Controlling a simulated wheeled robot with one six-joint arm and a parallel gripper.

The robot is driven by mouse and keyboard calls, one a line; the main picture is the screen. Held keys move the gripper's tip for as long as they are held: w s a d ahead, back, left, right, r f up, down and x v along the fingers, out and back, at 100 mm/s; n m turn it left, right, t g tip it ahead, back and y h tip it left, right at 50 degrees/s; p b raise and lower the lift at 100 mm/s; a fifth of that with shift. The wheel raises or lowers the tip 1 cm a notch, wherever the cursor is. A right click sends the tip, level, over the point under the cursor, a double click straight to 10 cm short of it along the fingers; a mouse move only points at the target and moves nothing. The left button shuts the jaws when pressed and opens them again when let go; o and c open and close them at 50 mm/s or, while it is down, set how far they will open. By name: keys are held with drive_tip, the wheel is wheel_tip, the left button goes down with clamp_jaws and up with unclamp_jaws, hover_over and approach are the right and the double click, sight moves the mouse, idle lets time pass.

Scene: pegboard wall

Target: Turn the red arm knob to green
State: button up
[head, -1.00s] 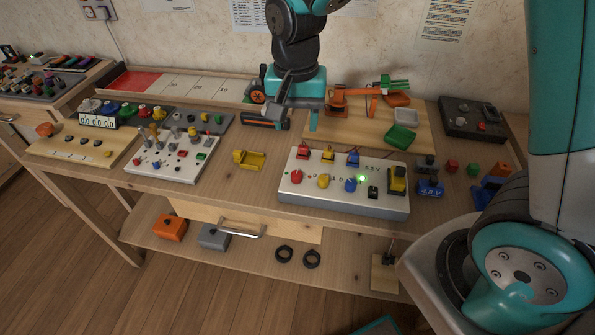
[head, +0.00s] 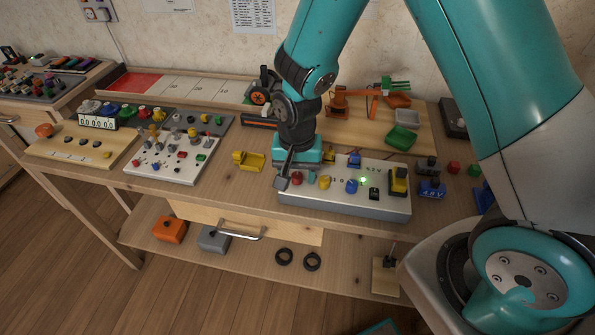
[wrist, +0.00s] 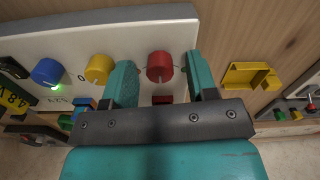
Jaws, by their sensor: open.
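The red knob (head: 297,178) is at the left end of the grey-white control box (head: 340,204) on the bench. In the wrist view the red knob (wrist: 160,66) sits between the two teal fingers of my gripper (wrist: 160,78), with a gap visible on each side. My gripper (head: 298,179) is open and points down over the left end of the box. A yellow knob (wrist: 98,68) and a blue knob (wrist: 47,72) stand in the same row. A small green light (head: 363,181) glows near the blue knob. Most lettering around the red knob is hidden.
A yellow bracket (head: 249,161) lies on the bench left of the box. A white switch panel (head: 175,157) stands farther left. A wooden board with a small orange arm model (head: 345,99) is behind the box. A yellow-and-black part (head: 398,181) is at the box's right end.

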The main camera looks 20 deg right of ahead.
drive_tip(key=c, duration=0.9)
drive_tip(key=shift+c, duration=0.2)
drive_tip(key=n+p, duration=0.1)
drive_tip(key=n, duration=0.4)
drive_tip(key=shift+r+n, duration=0.1)
drive_tip(key=shift+n, duration=0.3)
drive_tip(key=n+p, duration=0.1)
drive_tip(key=n, duration=0.4)
drive_tip(key=shift+n, duration=0.4)
drive_tip(key=shift+n+p, duration=0.3)
